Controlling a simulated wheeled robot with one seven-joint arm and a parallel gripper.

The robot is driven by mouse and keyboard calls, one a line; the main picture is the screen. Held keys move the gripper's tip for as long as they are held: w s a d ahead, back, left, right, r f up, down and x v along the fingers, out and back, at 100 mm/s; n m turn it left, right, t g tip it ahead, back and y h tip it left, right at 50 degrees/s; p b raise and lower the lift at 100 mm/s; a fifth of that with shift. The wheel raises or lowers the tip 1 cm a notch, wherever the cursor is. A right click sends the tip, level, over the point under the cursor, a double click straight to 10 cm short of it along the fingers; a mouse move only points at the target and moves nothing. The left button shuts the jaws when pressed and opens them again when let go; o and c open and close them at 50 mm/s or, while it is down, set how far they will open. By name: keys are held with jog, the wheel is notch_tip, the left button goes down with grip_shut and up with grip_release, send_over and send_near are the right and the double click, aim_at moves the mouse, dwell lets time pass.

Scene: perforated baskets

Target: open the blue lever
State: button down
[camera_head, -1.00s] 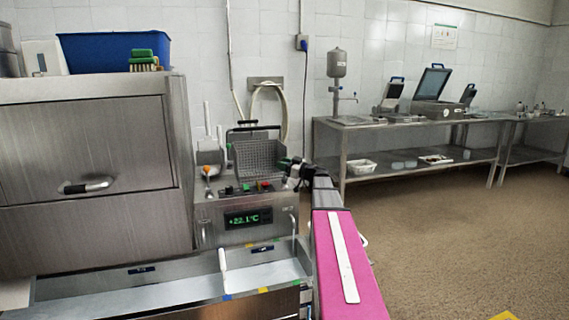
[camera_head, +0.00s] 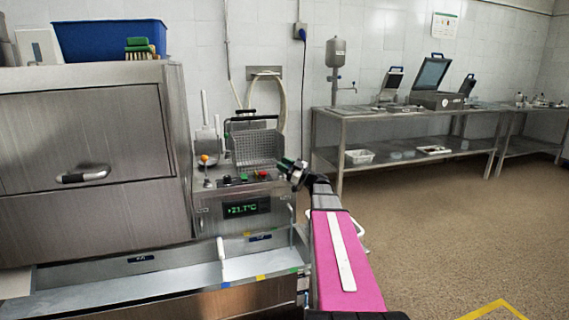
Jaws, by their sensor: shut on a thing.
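My arm reaches from the bottom of the picture to the right side of the steel counter unit (camera_head: 205,217). My gripper (camera_head: 284,163) is at the unit's top right edge, pointing left, beside the mesh basket. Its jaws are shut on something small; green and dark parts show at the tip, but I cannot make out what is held. I cannot clearly pick out a blue lever. A white upright handle (camera_head: 220,250) stands at the front basin, with a blue mark (camera_head: 227,297) below it. A pale bent bar (camera_head: 292,215) shows at the unit's right side.
A perforated basket (camera_head: 257,152) stands on the unit behind a green display (camera_head: 243,209) and coloured knobs. A large steel cabinet (camera_head: 80,130) blocks the left. A steel bench (camera_head: 400,128) with blue-handled appliances stands back right. Open floor (camera_head: 430,220) lies to the right.

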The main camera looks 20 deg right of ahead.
jog(key=shift+s, duration=0.2)
dwell(0.3)
jog(key=c, duration=1.1)
grip_release()
jog(key=o, duration=0.3)
jog(key=shift+a, duration=0.15)
jog(key=shift+s+d+f, duration=0.1)
jog(key=shift+s+d, duration=0.15)
jog(key=shift+d, duration=0.25)
jog(key=v, duration=1)
jog(key=shift+s+a, duration=0.1)
jog(key=shift+s, duration=0.05)
